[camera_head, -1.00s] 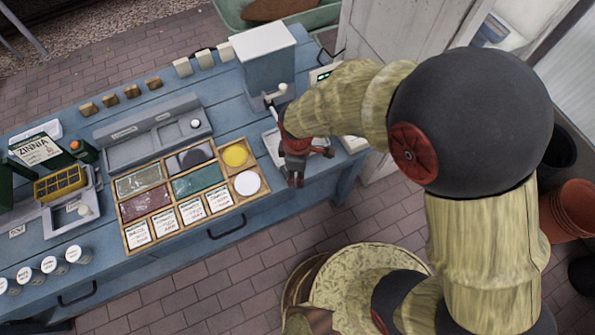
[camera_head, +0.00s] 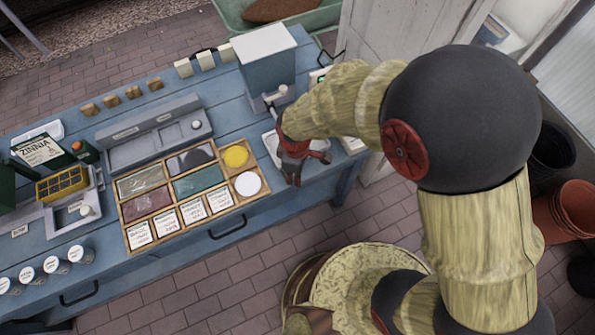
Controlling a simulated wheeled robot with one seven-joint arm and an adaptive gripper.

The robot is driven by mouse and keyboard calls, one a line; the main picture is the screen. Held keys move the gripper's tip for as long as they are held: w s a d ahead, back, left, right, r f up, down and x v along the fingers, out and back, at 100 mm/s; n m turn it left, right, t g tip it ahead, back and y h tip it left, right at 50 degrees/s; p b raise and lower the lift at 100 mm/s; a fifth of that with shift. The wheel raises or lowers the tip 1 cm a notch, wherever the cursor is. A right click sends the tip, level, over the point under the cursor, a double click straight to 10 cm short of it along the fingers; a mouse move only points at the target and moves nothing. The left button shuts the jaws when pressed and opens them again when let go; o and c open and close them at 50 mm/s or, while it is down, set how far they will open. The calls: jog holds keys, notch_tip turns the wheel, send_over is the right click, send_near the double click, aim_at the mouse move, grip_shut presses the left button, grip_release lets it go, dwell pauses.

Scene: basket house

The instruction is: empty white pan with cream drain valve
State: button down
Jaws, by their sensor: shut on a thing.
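The white pan (camera_head: 270,147) sits on the blue bench below the grey hopper, near the bench's right end. My wrist and gripper cover much of it, so its contents cannot be told. My gripper (camera_head: 293,182) reaches down at the pan's near side, by the bench's front edge. Its jaws are shut on what seems to be the cream drain valve, which they hide. Whether the valve is turned cannot be seen.
The grey hopper (camera_head: 268,72) with a cream lever stands just behind. A wooden compartment tray (camera_head: 153,243) with cards and coloured panels lies to the left. Terracotta pots (camera_head: 568,208) stand right.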

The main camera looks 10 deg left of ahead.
jog(key=shift+s+a+m, duration=0.1)
jog(key=shift+a+m, duration=0.1)
jog(key=shift+m, duration=0.2)
jog(key=c, duration=1.6)
grip_release()
jog(key=shift+c, duration=0.2)
notch_tip(320, 180, up, 12)
